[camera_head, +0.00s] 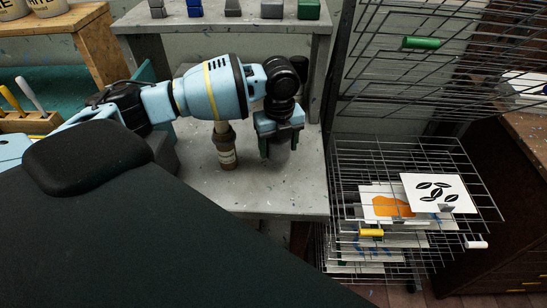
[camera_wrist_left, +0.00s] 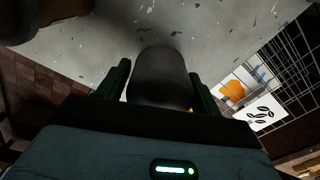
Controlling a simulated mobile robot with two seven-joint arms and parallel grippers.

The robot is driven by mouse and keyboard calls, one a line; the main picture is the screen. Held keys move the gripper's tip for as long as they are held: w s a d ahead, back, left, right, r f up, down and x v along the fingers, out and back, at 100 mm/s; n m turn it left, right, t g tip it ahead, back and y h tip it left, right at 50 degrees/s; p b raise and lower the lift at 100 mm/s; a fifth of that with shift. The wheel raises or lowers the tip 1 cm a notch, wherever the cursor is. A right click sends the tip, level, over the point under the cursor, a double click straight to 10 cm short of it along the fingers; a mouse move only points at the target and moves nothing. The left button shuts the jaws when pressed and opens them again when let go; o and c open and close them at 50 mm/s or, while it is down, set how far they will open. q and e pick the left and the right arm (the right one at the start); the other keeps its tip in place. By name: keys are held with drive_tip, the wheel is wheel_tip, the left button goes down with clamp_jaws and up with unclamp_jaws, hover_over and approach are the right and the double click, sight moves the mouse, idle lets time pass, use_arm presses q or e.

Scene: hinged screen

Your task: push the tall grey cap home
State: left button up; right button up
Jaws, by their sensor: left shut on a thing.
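A dark grey cylinder, which looks like the tall grey cap (camera_wrist_left: 160,75), stands out between the fingers of my left gripper (camera_wrist_left: 160,92) in the left wrist view. The gripper is shut on it. In the head view my left gripper (camera_head: 281,148) points down over the right part of the grey bench (camera_head: 270,200) and hides most of the cap. The cap's far end faces the bench top; I cannot tell whether it touches or what it sits on. My right gripper is not in view.
A brown bottle-like thing (camera_head: 226,158) stands on the bench left of the gripper, below my forearm. A shelf (camera_head: 215,26) with several coloured blocks is behind. A wire rack (camera_head: 345,190) with prints stands right. A large dark panel covers the lower left foreground.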

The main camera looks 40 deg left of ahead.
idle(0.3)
use_arm(q)
drive_tip(key=n, duration=0.1)
drive_tip(key=s+d+n, duration=0.1)
drive_tip(key=n, duration=0.1)
drive_tip(key=shift+d+r, duration=0.2)
drive_tip(key=s+d+r+n, duration=0.1)
drive_tip(key=s+d+n, duration=0.2)
drive_tip(key=n, duration=0.8)
drive_tip(key=s+d+r+n, duration=0.2)
drive_tip(key=s+d+n, duration=0.2)
drive_tip(key=n, duration=0.7)
drive_tip(key=s, duration=0.2)
drive_tip(key=shift+s, duration=0.3)
drive_tip(key=shift+d, duration=0.1)
